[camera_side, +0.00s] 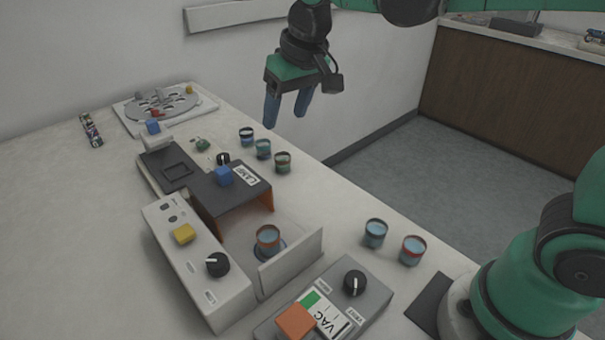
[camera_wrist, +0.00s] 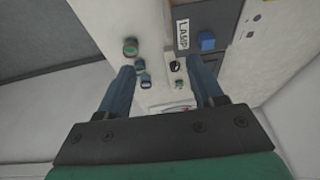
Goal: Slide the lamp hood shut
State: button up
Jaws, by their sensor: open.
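The dark lamp hood (camera_side: 232,197) carries a "LAMP" label and a blue knob (camera_side: 224,176). It sits toward the far end of its press, with an orange inside edge, and the near bay is uncovered. A cup with bluish contents (camera_side: 268,238) stands in that bay. The hood (camera_wrist: 212,18) and knob (camera_wrist: 206,41) also show at the upper right of the wrist view. My gripper (camera_side: 285,118) is open and empty, raised behind the hood, above the table's far right edge. In the wrist view its fingers (camera_wrist: 160,65) are spread, with the knob just right of them.
A control box (camera_side: 195,255) with a yellow button flanks the bay, and a pale upright panel (camera_side: 290,262) closes its near side. Several cups (camera_side: 263,149) stand along the right table edge. A VAC box (camera_side: 335,305) is in front. A round tray (camera_side: 165,105) lies at the back.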

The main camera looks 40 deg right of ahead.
jog(key=g, duration=0.2)
send_near(222, 170)
jog(key=d, duration=0.3)
jog(key=shift+g+h, duration=0.3)
jog(key=shift+g, duration=0.5)
jog(key=a+f, duration=0.1)
jog(key=w+a+f, duration=0.1)
jog(key=a+f, duration=0.1)
jog(key=shift+w+a+f, duration=0.15)
jog(key=shift+w+f, duration=0.05)
jog(key=shift+f, duration=2.9)
grip_shut()
